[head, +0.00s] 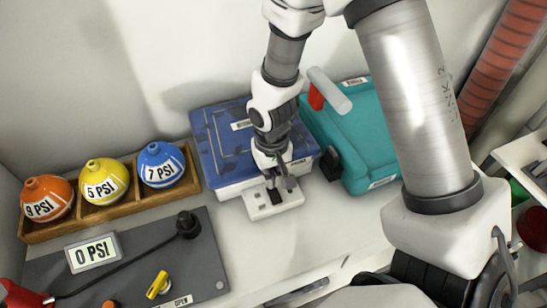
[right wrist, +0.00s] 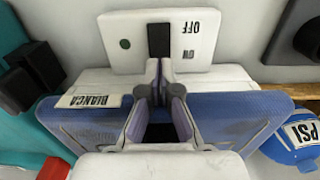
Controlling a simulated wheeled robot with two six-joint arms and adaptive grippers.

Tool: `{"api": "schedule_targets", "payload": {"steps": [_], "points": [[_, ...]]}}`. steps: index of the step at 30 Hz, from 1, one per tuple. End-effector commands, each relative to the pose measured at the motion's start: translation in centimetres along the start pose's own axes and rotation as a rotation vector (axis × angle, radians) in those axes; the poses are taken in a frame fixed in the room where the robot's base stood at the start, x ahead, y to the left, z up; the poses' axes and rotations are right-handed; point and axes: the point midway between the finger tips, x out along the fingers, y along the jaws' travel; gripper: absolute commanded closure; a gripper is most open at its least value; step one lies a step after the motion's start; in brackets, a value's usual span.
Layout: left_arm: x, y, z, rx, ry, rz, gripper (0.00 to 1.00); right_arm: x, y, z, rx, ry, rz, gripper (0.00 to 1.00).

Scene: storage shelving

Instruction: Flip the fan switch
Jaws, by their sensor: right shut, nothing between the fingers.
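The fan switch is a small white plate (head: 258,207) with a black rocker in front of the blue-lidded box. In the right wrist view the black rocker (right wrist: 159,42) sits in the white plate (right wrist: 125,60), beside the words OFF and ON and a small green dot. My right gripper (head: 276,184) points down over the switch, its fingers together and empty. In the right wrist view its fingertips (right wrist: 160,68) are at the rocker's near end and hide part of it. I cannot tell whether they touch it. My left gripper is not in view.
A blue-lidded box (head: 215,150) and a teal case (head: 365,130) stand behind the switch. At left are a wooden tray (head: 110,212) of orange, yellow and blue PSI balls and a grey panel (head: 205,270) with a yellow valve (head: 157,285). White surface right of the switch is clear.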

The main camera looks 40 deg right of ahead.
Motion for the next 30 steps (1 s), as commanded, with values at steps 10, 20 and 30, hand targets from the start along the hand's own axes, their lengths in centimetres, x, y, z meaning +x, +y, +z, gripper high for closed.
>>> {"api": "schedule_targets", "payload": {"steps": [10, 20, 30], "points": [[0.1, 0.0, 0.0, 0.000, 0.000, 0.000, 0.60, 0.2, 0.0, 0.0, 0.000, 0.000, 0.000, 1.00], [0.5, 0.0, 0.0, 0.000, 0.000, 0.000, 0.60, 0.7, 0.0, 0.0, 0.000, 0.000, 0.000, 1.00], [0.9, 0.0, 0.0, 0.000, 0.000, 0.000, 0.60, 1.2, 0.0, 0.0, 0.000, 0.000, 0.000, 1.00]]}}
